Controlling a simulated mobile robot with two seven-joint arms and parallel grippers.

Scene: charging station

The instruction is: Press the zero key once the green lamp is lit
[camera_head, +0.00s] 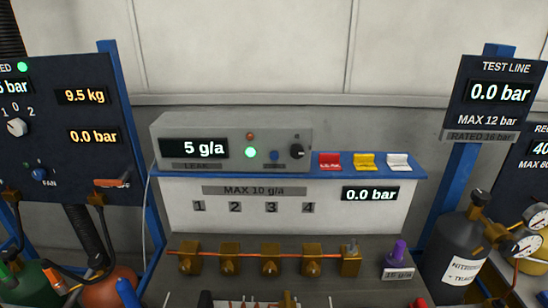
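The grey leak meter (230,129) stands on a blue shelf at the middle of the head view. Its display (195,148) reads 5 g/a. The green lamp (250,153) on its front is lit bright. A smaller orange-brown lamp (250,136) sits above it and looks dim. Right of the green lamp is a small dark round key (274,155) with a small label under it, too small to read; it may be the zero key. A black knob (297,151) is at the right end. Neither of my grippers shows.
Red (329,161), yellow (364,161) and white (398,161) blocks sit right of the meter. Brass valves (231,259) line a copper pipe below. A blue-framed panel (70,130) stands left, a grey gas cylinder (452,262) right. The space before the meter's front is clear.

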